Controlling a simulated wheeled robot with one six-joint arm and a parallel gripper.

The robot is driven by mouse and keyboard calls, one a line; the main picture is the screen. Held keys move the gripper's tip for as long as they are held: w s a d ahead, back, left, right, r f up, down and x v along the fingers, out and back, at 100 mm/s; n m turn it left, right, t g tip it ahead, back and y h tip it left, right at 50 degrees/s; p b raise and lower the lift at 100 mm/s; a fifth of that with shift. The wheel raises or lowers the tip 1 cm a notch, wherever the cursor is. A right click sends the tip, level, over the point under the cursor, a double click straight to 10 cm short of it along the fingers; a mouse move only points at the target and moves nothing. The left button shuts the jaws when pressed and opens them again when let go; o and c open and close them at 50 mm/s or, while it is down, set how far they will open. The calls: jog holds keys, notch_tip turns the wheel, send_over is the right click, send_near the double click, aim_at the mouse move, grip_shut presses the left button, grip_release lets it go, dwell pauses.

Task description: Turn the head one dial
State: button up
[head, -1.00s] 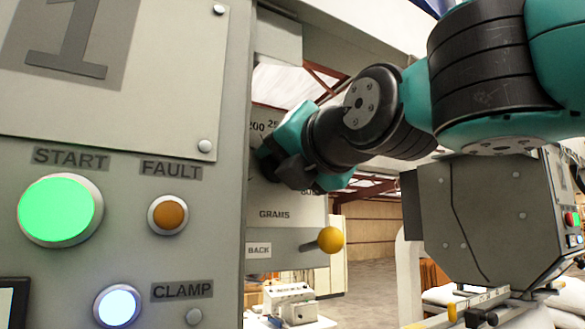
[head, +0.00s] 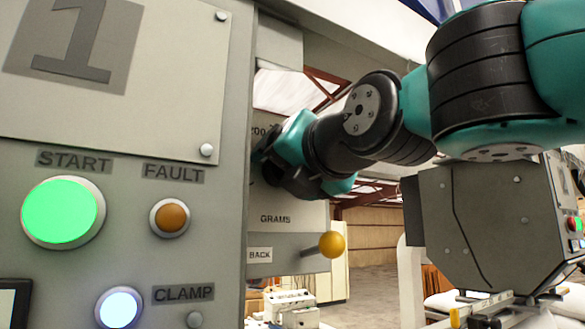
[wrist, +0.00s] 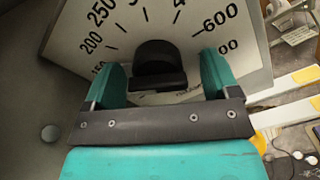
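The head one dial is a pale plate (wrist: 75,48) with black numbers in the wrist view, with a dark knob (wrist: 154,62) at its middle. In the head view its plate (head: 290,215) reads GRAMS and is partly hidden by my arm and the grey panel. My gripper (wrist: 161,62) is open, with one teal finger on each side of the knob. A gap shows between each finger and the knob. In the head view my gripper (head: 268,165) is at the dial face, its tips mostly hidden.
The grey panel (head: 130,245) on the left carries the START (head: 62,213), FAULT (head: 169,218) and CLAMP (head: 118,307) lights. A yellow-balled lever (head: 332,245) marked BACK sticks out below the dial. A grey machine box (head: 480,230) stands at the right, under my arm.

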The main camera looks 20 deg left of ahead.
jog(key=shift+s+r, duration=0.1)
jog(key=b+v, duration=0.7)
jog(key=v, duration=1)
jog(key=shift+d+b, duration=0.25)
jog(key=shift+b, duration=0.05)
